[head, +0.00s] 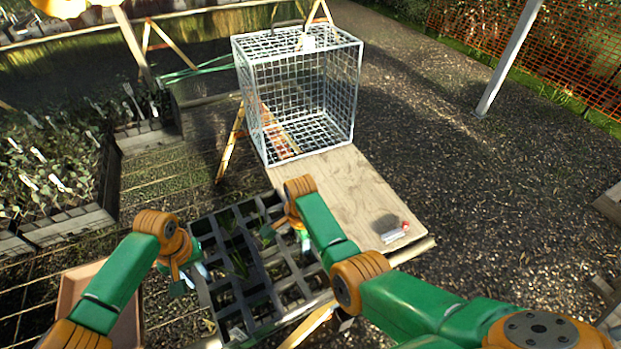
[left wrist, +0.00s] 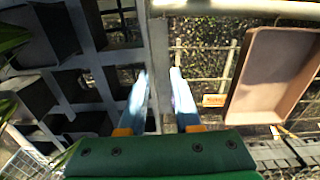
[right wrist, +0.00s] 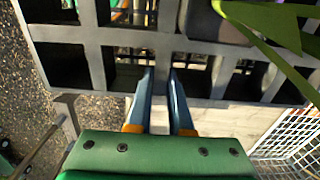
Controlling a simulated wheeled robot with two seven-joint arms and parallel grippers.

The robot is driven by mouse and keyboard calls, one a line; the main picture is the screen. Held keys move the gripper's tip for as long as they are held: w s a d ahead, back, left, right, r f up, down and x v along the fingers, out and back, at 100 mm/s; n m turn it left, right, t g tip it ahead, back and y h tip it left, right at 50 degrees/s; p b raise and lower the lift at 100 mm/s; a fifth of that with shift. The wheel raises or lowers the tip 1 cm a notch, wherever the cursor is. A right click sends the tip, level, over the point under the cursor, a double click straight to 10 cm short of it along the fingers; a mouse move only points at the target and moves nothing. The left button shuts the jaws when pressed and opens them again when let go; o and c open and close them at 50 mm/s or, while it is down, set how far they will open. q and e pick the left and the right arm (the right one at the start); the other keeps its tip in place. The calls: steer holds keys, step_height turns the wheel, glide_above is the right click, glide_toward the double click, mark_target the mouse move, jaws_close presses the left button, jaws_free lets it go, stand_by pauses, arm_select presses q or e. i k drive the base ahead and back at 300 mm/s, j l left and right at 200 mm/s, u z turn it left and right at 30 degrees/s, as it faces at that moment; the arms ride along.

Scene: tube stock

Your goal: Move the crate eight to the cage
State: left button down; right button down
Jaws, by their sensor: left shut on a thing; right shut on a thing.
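The crate (head: 215,268) is a dark grey grid tray with many square cells, some holding green leaves. No number is readable on it. My left gripper (head: 190,276) is shut on its left rim, which also shows in the left wrist view (left wrist: 158,62). My right gripper (head: 300,238) is shut on its rim on the right; the right wrist view shows this rim (right wrist: 120,38) between the fingers. The white wire cage (head: 357,85) stands beyond the crate, on the far part of a wooden board. Whether the crate touches anything below is hard to tell.
The board (head: 350,195) has free room in front of the cage, with a small red-and-white item (head: 395,234) near its right corner. A tan bin (head: 72,290) lies at lower left. Crates of seedlings (head: 70,228) stand at left. A pale post (head: 508,58) rises at right.

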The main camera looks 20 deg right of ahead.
mark_target(336, 193)
steer(key=l, duration=0.4)
steer(key=i+l, duration=0.15)
steer(key=l, duration=0.3)
steer(key=l+z, duration=0.1)
steer(key=l, duration=0.3)
steer(key=i+l, duration=0.1)
steer(key=i, duration=0.25)
steer(key=i+l, duration=0.1)
steer(key=i, duration=0.2)
